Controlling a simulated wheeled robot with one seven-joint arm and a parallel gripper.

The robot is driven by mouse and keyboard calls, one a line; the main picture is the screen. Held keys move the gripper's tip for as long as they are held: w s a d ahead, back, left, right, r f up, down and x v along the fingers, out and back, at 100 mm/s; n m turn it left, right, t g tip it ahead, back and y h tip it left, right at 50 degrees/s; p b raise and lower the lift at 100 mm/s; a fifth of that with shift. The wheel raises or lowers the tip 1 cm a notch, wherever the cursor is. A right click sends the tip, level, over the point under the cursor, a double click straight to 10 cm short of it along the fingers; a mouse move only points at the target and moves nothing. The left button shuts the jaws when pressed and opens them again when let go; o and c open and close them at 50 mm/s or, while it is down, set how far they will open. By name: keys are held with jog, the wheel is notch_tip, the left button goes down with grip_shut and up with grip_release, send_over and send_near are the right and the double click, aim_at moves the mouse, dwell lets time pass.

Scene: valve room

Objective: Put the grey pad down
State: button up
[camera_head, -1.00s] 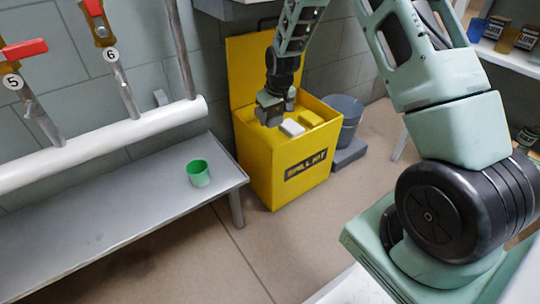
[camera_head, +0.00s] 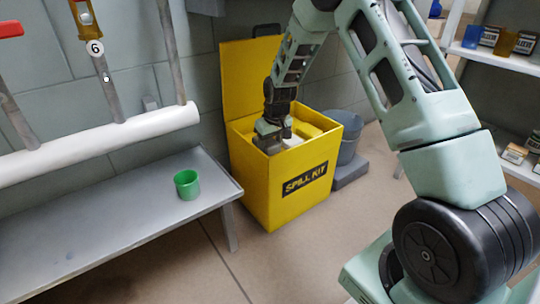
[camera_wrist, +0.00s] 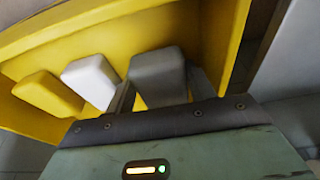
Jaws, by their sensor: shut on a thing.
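The grey pad (camera_wrist: 158,76) is between the two fingers of my gripper (camera_wrist: 162,88) in the wrist view, beside a white pad (camera_wrist: 90,80) and a yellow pad (camera_wrist: 47,93). In the head view my gripper (camera_head: 270,140) points down into the open yellow spill kit box (camera_head: 262,185), at its left part. The grey pad is hard to make out there. I cannot tell whether it touches the box floor.
The box's raised lid (camera_head: 250,75) stands behind my gripper, and its walls are close around. A grey bucket (camera_head: 346,130) stands right of the box. A green cup (camera_head: 187,184) sits on the grey bench (camera_head: 110,215) at the left. Shelves are at the far right.

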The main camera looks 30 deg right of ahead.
jog(key=x, duration=0.1)
jog(key=b+x, duration=0.1)
jog(key=shift+s+f, duration=0.2)
jog(key=shift+f, duration=0.15)
jog(key=shift+r, duration=0.15)
jog(key=o, duration=1)
